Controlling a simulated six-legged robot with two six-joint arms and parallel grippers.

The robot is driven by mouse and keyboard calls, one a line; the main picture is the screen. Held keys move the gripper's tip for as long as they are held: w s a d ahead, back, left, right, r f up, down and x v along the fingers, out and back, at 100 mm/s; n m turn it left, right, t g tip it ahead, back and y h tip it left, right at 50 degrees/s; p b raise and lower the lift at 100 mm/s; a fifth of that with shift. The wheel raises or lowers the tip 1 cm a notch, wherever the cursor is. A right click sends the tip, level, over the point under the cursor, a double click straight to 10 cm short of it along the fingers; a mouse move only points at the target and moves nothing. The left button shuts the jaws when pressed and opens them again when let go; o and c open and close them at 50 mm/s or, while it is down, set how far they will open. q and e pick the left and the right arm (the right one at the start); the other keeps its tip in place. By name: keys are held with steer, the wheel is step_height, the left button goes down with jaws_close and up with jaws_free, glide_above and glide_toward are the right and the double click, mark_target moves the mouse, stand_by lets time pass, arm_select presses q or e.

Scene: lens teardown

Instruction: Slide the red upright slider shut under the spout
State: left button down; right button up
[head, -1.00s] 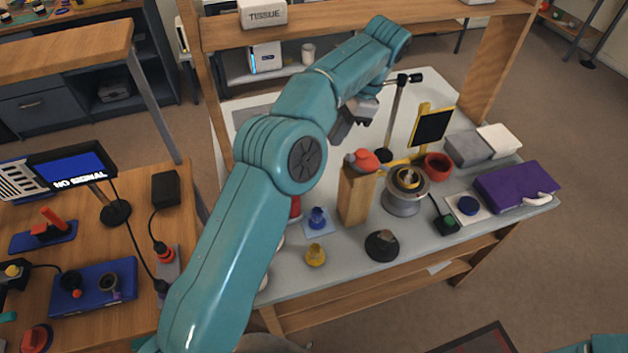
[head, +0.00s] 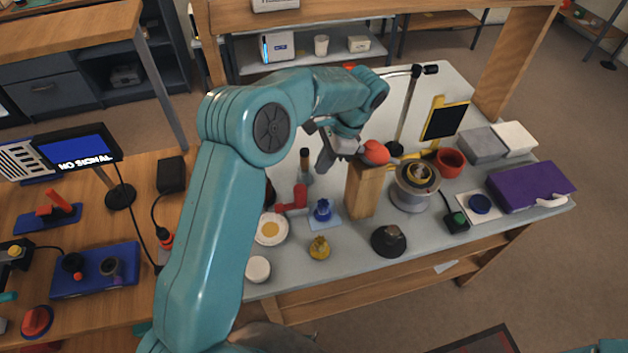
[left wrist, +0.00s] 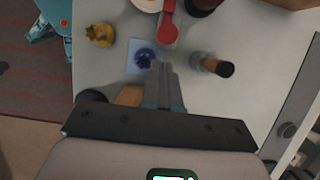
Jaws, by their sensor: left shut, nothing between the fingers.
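I cannot single out the slider or spout for certain. A red piece with an upright part and a sideways part (head: 297,198) stands on the grey bench; it also shows at the top of the left wrist view (left wrist: 168,22). A rounded red piece (head: 375,152) sits on top of a wooden block (head: 362,190). My left gripper (head: 325,166) is shut and empty, above the bench just left of the block top. In the left wrist view its closed fingertips (left wrist: 162,68) point toward a blue piece (left wrist: 145,57), apparently above it. My right gripper is not in view.
A dark-capped bottle (left wrist: 218,67), a yellow piece (head: 319,248), a white plate (head: 271,229) and a dark cone (head: 388,241) stand nearby. A metal ring-topped stand (head: 413,192) is right of the block. A purple case (head: 530,187) lies far right.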

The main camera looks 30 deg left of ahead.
mark_target(299, 191)
arm_select(q)
steer(key=s+a+f, duration=0.1)
steer(key=f, duration=0.1)
steer(key=s+a+f, duration=0.3)
steer(key=s+f, duration=0.1)
steer(key=shift+a+f, duration=0.15)
steer(key=shift+a, duration=0.1)
steer(key=shift+w+d, duration=0.2)
steer(key=shift+w, duration=0.05)
steer(key=shift+r, duration=0.4)
steer(key=v, duration=1.5)
steer(key=shift+d+r, duration=0.15)
steer(key=shift+r, duration=0.05)
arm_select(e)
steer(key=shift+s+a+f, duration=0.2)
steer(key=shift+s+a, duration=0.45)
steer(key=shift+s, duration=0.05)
